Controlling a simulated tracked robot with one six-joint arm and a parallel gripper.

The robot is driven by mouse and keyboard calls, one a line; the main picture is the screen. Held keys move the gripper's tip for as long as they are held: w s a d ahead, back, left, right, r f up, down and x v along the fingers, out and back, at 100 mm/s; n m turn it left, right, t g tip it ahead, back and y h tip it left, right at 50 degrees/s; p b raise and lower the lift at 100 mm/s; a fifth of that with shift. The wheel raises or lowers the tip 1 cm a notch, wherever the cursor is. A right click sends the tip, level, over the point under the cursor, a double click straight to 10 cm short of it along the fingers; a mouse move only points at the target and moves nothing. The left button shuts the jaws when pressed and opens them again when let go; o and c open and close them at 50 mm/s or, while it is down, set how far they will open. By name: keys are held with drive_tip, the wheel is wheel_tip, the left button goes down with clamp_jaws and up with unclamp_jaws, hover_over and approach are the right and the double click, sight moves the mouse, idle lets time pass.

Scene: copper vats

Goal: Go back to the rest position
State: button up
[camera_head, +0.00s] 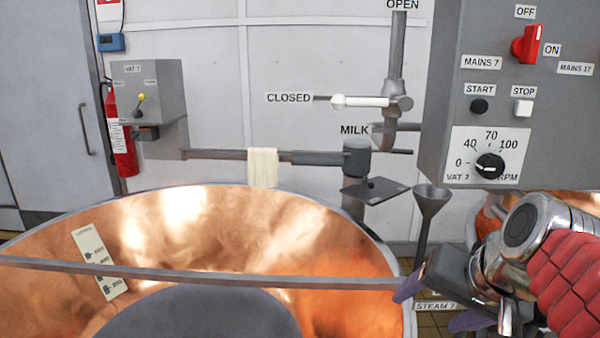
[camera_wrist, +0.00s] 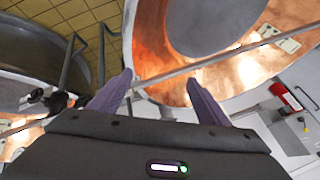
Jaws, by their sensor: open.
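My gripper (camera_head: 436,306) is at the lower right of the head view, beside the right rim of the large copper vat (camera_head: 330,245). Its purple fingers are spread with nothing between them. In the wrist view my gripper (camera_wrist: 160,92) also shows open and empty, with the copper vat (camera_wrist: 152,45) beyond the fingers. My arm comes in from the right edge of the head view, with a red ribbed sleeve near the wrist.
A grey bar (camera_head: 200,273) crosses the vat. The control box (camera_head: 530,100) hangs above my arm. A funnel (camera_head: 431,203) and the STEAM 7 label (camera_head: 436,306) are near my gripper. A cloth (camera_head: 262,167) hangs on the horizontal pipe. A fire extinguisher (camera_head: 122,145) stands at left.

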drive_tip(key=s+a+f+n+h, duration=0.1)
drive_tip(key=s+a+f+n, duration=0.4)
drive_tip(key=s+f, duration=0.3)
wheel_tip(320, 180, down, 2)
drive_tip(key=shift+a+f+n+g, duration=0.1)
drive_tip(key=shift+a+n+g, duration=0.2)
drive_tip(key=shift+a+g, duration=0.1)
